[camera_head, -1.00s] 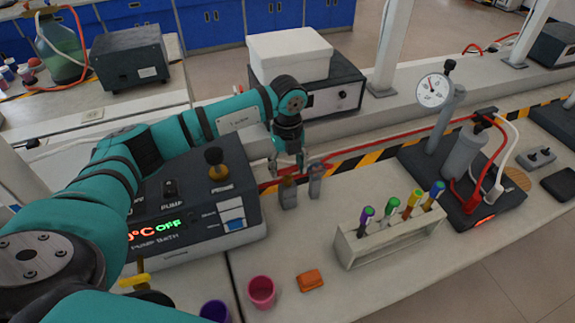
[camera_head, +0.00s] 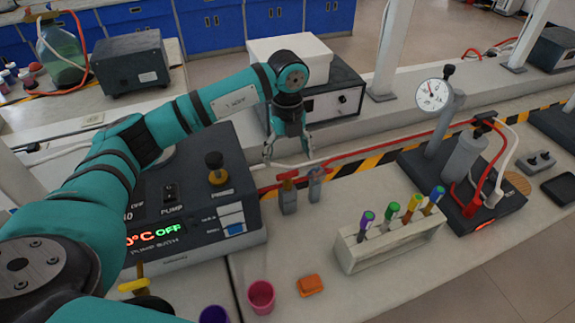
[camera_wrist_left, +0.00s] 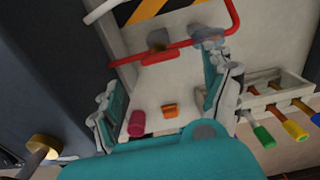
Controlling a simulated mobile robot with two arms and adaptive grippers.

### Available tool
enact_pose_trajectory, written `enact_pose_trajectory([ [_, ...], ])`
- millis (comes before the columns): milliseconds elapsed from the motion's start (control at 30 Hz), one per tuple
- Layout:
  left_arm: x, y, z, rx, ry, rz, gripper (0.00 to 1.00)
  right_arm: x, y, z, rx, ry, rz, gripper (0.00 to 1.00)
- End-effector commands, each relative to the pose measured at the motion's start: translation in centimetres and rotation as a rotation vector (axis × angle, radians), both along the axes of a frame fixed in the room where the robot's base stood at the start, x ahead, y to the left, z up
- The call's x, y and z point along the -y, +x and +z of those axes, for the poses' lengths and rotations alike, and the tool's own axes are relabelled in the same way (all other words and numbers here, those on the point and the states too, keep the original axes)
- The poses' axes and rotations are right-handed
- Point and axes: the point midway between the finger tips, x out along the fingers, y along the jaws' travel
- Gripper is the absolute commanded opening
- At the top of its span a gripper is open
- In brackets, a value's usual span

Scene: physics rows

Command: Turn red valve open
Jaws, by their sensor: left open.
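The red valve (camera_head: 288,176) stands on the bench beside the pump bath, with a red handle lying roughly crosswise on a grey body. A blue-grey valve (camera_head: 315,174) stands right next to it. My left gripper (camera_head: 287,157) is open and empty, pointing down just above and behind the red valve, apart from it as far as I can tell. In the left wrist view its two fingers are spread wide; both valves show as blurred shapes beyond them, the red one (camera_wrist_left: 158,40) at left and the blue-grey one (camera_wrist_left: 208,34) at right. My right gripper is not in view.
The pump bath (camera_head: 190,245) is left of the valves. A rack (camera_head: 395,245) with several capped tubes stands at right. A pink cup (camera_head: 261,296) and an orange block (camera_head: 310,285) lie in front. Red tubing (camera_head: 385,146) runs behind the valves.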

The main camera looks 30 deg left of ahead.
Motion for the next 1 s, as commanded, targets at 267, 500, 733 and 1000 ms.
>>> enact_pose_trajectory([
  [267,0.0,0.0,4.7,0.001,0.000,0.000,0.83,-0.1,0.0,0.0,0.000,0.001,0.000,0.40],
  [500,0.0,0.0,5.6,-0.001,0.000,0.000,0.83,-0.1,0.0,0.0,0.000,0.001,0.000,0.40],
  [733,0.0,0.0,5.6,-0.001,0.001,0.000,0.83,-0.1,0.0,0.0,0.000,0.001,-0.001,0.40],
  [1000,0.0,0.0,5.6,-0.001,0.000,-0.001,0.83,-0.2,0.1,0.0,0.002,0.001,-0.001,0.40],
])
